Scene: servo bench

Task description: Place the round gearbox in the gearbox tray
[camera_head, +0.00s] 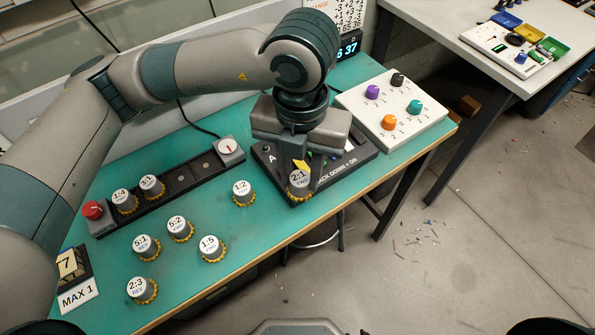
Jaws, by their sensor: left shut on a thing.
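My left gripper (301,172) points down over the black panel (357,160) marked "A" and is shut on a round gearbox (299,181) labelled 2:1. The fingers partly hide it, and I cannot tell whether its base touches the panel. A long dark tray with square recesses (207,172) lies behind; two round gearboxes, 1:4 (121,198) and 3:5 (150,185), stand at its left end. More grey gearboxes with yellow toothed bases stand on the green bench: 1:2 (241,191), 5:2 (178,226), 1:5 (210,246), 5:1 (145,245) and 2:3 (140,288). My right gripper is out of view.
A red button (92,210) and a white dial (229,148) sit at the dark tray's ends. A white board with coloured knobs (397,133) stands at right. A "MAX 1" sign (77,296) is at left.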

